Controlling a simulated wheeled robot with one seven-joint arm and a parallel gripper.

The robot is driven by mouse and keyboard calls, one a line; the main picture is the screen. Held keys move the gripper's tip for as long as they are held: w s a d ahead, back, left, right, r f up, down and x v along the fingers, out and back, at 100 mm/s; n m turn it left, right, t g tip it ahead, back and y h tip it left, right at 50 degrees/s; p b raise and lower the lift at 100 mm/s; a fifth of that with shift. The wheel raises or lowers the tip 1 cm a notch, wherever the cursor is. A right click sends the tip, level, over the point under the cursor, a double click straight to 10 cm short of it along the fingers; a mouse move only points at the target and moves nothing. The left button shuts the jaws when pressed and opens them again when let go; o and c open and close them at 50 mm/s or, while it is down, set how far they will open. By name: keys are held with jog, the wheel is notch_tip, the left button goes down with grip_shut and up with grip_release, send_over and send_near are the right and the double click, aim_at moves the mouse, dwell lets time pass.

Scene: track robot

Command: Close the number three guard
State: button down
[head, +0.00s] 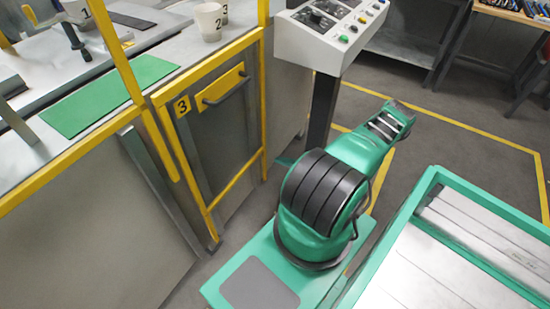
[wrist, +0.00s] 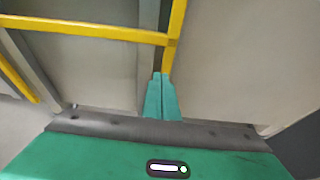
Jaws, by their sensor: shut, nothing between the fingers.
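The number three guard (head: 220,135) is a grey panel in a yellow frame in the head view, left of centre. It bears a yellow plate marked 3 (head: 182,106) and a dark bar handle (head: 223,90) on a yellow strip. It stands upright along the machine front; I cannot tell whether a small gap is left at its edge. My gripper (wrist: 161,78) is shut and empty in the wrist view, its teal fingertips in front of a yellow upright (wrist: 173,35). I cannot tell whether they touch it. The gripper is not clearly seen in the head view.
A grey control console (head: 335,30) stands beyond the guard. A dark grey post (head: 165,185) leans left of the guard. Grey floor with yellow lines (head: 470,120) is open at right.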

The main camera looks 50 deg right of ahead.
jog(key=w+a+r, duration=0.1)
jog(key=w, duration=0.6)
jog(key=shift+w+a+r, duration=0.15)
jog(key=shift+w+a, duration=0.15)
jog(key=shift+w, duration=0.05)
